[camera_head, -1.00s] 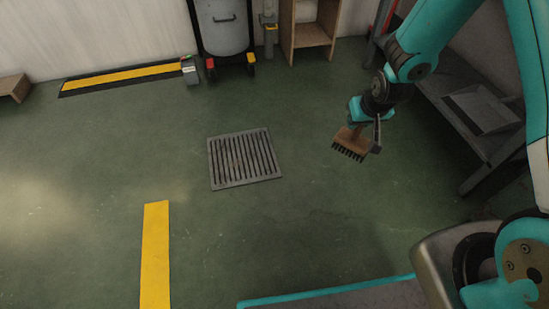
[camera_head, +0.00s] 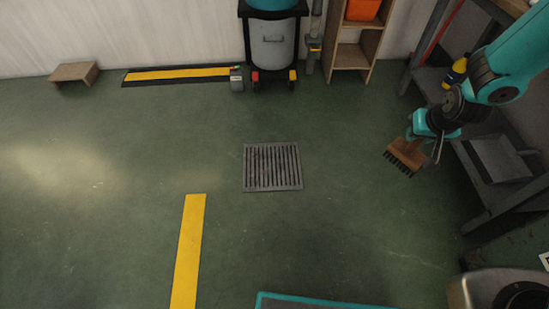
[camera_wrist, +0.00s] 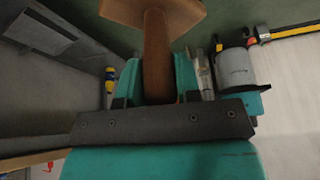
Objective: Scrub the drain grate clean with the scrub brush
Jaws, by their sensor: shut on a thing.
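The drain grate (camera_head: 272,167) is a grey slotted square set in the green floor, in the middle of the head view. Dark patches show between and on its bars. The scrub brush (camera_head: 407,155) has a brown wooden block and dark bristles that point down and to the left. My gripper (camera_head: 428,135) is shut on the brush and holds it in the air, to the right of the grate and apart from it. In the wrist view the brush's wooden handle (camera_wrist: 157,60) stands between the fingers of my gripper (camera_wrist: 157,85). The grate is not visible there.
A grey workbench (camera_head: 500,180) with a lower shelf stands close to the right of my gripper. A wheeled grey bin (camera_head: 273,45) and a wooden shelf (camera_head: 346,55) stand at the back wall. A wooden step (camera_head: 75,72) is far left. The floor around the grate is clear.

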